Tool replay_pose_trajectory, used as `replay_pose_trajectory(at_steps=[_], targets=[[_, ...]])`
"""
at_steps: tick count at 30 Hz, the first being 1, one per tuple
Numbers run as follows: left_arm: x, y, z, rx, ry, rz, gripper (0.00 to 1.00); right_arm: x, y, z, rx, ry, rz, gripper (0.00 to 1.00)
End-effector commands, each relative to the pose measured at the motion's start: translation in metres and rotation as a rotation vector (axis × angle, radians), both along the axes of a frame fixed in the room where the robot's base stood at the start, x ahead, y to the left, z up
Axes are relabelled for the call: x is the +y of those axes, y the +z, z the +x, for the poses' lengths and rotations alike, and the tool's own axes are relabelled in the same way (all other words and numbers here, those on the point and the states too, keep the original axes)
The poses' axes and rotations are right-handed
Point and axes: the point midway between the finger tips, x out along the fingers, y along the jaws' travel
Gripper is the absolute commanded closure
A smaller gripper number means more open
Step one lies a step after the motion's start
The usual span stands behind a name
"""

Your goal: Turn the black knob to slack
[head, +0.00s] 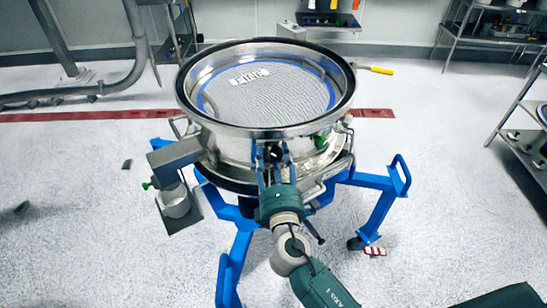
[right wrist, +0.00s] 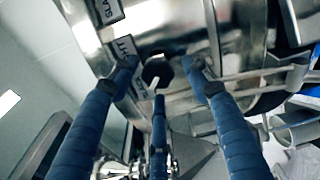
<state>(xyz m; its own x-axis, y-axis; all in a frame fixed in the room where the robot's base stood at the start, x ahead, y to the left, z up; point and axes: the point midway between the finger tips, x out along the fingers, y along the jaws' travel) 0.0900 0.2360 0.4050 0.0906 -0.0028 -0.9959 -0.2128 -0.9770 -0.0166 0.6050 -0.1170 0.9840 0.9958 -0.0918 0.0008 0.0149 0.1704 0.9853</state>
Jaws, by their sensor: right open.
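The black knob (right wrist: 157,72) is on the side of the steel sifter (head: 235,145). In the right wrist view it sits between the fingertips of my right gripper (right wrist: 160,72), with gaps on both sides. The gripper's blue fingers are open, and a middle finger points up from below the knob. A label reading SLACK (right wrist: 106,10) is above left of the knob; a second label (right wrist: 124,50), partly hidden by a finger, ends in "HT". In the head view my right gripper (head: 272,158) is at the sifter's front wall and largely hides the knob. My left gripper is not in view.
The sifter stands on a blue frame (head: 233,262) with splayed legs. A steel outlet (head: 175,155) sticks out left above a small container (head: 175,203). Shelves (head: 525,140) stand at the right. The floor around the frame is mostly clear.

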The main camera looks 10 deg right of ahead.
Motion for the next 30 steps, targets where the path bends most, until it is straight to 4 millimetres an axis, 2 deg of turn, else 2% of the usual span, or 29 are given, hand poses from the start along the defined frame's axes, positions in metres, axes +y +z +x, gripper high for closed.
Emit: replay_pose_trajectory(at_steps=[5, 12, 18, 24, 30], targets=[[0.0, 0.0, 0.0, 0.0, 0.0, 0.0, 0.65, 0.002, -0.002, -0.019, 0.003, 0.0, -0.001, 0.52], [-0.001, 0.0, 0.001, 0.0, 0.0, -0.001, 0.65, 0.008, -0.002, -0.07, 0.004, 0.002, -0.001, 0.52], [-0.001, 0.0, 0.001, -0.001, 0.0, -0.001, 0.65, 0.013, -0.001, -0.104, 0.002, 0.004, -0.002, 0.52], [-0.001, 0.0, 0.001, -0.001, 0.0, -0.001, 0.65, 0.014, 0.0, -0.117, 0.0, 0.004, -0.001, 0.52], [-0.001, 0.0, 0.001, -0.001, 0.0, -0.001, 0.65, 0.015, 0.0, -0.118, -0.001, 0.004, -0.001, 0.52]])
